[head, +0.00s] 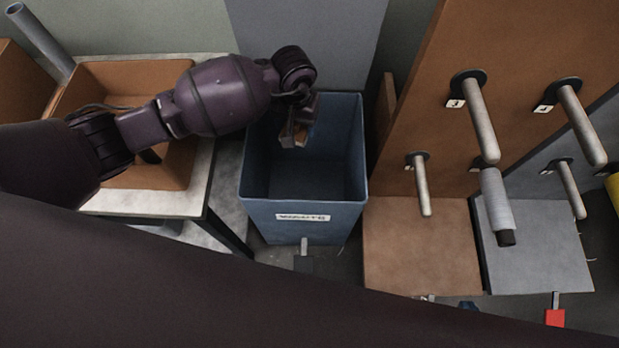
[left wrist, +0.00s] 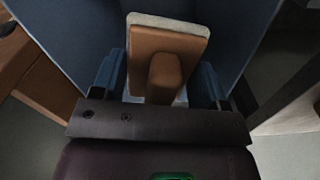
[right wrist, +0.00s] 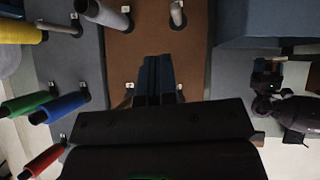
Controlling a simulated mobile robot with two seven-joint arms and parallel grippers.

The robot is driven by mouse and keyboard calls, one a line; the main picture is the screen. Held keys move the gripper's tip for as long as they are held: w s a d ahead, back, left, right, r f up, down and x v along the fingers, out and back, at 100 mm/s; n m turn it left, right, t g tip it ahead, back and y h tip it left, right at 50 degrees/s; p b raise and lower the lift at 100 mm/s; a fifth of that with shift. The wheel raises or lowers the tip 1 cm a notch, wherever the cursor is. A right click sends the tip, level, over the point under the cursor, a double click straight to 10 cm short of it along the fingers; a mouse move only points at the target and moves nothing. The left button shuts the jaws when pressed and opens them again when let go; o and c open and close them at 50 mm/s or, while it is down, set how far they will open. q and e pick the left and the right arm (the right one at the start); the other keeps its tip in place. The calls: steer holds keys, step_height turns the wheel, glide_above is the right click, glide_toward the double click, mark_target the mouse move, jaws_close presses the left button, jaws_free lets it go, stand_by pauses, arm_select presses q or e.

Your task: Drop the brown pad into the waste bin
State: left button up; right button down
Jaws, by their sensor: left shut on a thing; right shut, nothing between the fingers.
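My left gripper (head: 299,122) hangs over the open top of the blue waste bin (head: 304,218), near its back. It is shut on the brown pad (head: 290,133), a small block in the head view. In the left wrist view the brown pad (left wrist: 190,46) is a flat brown plate with a pale layer along its far edge and a raised brown grip between the blue fingers (left wrist: 160,78). Blue bin walls surround it there. My right gripper (right wrist: 157,80) shows in the right wrist view, its blue fingers together and empty.
A table with an orange-brown tray (head: 165,178) stands left of the bin. To the right, a brown board (head: 520,60) carries several grey pegs. The right wrist view shows yellow, green (right wrist: 28,106), blue (right wrist: 62,107) and red rolls on pegs. My dark arm covers the lower head view.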

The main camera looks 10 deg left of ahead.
arm_select(q)
steer(key=o, duration=1)
arm_select(e)
steer(key=shift+s+f, duration=0.15)
steer(key=shift+s, duration=0.1)
arm_select(q)
steer(key=shift+r, duration=0.25)
step_height(320, 180, up, 9)
steer(key=shift+r+p, duration=0.1)
steer(key=shift+p, duration=1.1)
steer(key=shift+r, duration=0.55)
arm_select(e)
steer(key=shift+s+d+r+m, duration=0.3)
steer(key=shift+s, duration=0.1)
